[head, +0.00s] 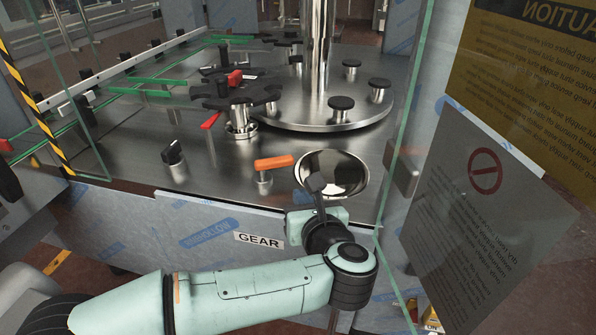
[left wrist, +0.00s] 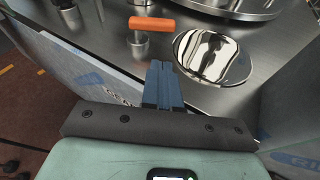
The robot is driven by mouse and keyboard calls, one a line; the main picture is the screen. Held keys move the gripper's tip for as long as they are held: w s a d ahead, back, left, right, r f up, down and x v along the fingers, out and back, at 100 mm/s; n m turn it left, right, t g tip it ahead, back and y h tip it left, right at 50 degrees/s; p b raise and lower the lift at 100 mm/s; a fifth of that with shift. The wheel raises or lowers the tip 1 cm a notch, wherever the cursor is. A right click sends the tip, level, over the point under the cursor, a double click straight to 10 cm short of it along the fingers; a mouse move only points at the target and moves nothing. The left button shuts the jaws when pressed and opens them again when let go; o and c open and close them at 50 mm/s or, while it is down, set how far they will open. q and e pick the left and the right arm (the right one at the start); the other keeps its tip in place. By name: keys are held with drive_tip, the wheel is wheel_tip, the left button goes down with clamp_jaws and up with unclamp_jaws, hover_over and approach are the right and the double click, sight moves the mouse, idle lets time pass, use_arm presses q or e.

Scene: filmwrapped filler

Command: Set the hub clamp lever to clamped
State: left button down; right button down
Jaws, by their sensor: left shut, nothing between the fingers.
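A lever with an orange handle (head: 273,162) stands on a short metal post on the steel deck. Its handle lies nearly level, and it also shows in the left wrist view (left wrist: 152,23). A red lever (head: 211,120) sticks out beside the metal hub (head: 240,125) under the black star wheel, and a red handle (head: 235,78) sits on top of it. I cannot tell which one is the hub clamp lever. My left gripper (head: 316,182) is shut and empty, in front of and to the right of the orange lever, apart from it. Its blue fingers (left wrist: 162,80) show together in the left wrist view.
A shiny round bowl (head: 335,172) is set in the deck beside my gripper. A black knob (head: 172,152) stands left. A turntable (head: 330,112) with black-topped posts is behind. Open glass doors (head: 409,110) flank the opening. The GEAR panel (head: 259,240) is below the deck edge.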

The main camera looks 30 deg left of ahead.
use_arm(q)
drive_tip(key=shift+d+n, duration=0.1)
drive_tip(key=shift+n, duration=0.5)
approach(282, 165)
drive_tip(key=x, duration=0.5)
drive_tip(key=shift+f, duration=0.2)
drive_tip(key=shift+w+a, duration=0.5)
drive_tip(key=shift+w, duration=0.05)
use_arm(e)
drive_tip(key=shift+r, duration=0.1)
